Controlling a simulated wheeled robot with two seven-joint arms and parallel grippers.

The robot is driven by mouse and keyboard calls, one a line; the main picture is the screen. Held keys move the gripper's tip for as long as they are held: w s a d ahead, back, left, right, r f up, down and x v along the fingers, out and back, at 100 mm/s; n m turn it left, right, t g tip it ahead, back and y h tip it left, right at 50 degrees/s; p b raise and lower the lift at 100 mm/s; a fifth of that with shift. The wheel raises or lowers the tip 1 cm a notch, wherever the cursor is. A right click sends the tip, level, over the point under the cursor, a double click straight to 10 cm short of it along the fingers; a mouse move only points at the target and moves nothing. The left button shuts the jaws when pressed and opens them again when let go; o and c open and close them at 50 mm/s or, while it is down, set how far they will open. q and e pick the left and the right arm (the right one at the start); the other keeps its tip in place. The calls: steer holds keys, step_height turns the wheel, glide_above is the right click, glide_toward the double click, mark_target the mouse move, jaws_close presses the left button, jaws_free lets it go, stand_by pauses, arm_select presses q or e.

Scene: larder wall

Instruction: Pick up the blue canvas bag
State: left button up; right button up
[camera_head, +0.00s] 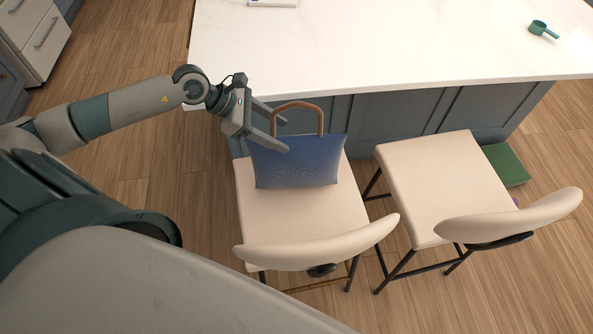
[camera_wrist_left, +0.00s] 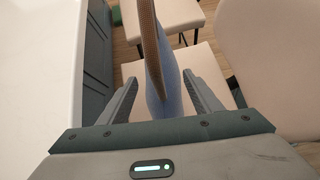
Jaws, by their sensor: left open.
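The blue canvas bag (camera_head: 297,163) stands on the seat of the left cream chair, with a brown handle (camera_head: 297,105) arching up from its top. My left gripper (camera_head: 286,137) is open at the bag's upper left side in the head view. In the left wrist view, the bag (camera_wrist_left: 172,85) and its brown handle (camera_wrist_left: 149,40) show edge-on between the two spread fingers (camera_wrist_left: 162,98). There appears to be a gap on each side of the bag. The lower part of the bag is hidden by the gripper body there. My right gripper is not in view.
The left cream chair (camera_head: 275,215) and a second cream chair (camera_head: 440,180) stand before a white-topped island (camera_head: 380,45). A teal scoop (camera_head: 543,29) lies on the island. A green box (camera_head: 507,165) is on the floor at the right.

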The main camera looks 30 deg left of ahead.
mark_target(286, 135)
arm_select(q)
steer(key=p+x, duration=0.1)
steer(key=x, duration=0.1)
steer(key=shift+w+d+f+p, duration=0.15)
steer(key=shift+d+p, duration=0.1)
steer(key=shift+p, duration=0.1)
steer(key=shift+x, duration=0.85)
steer(key=shift+a+f, duration=0.1)
jaws_close()
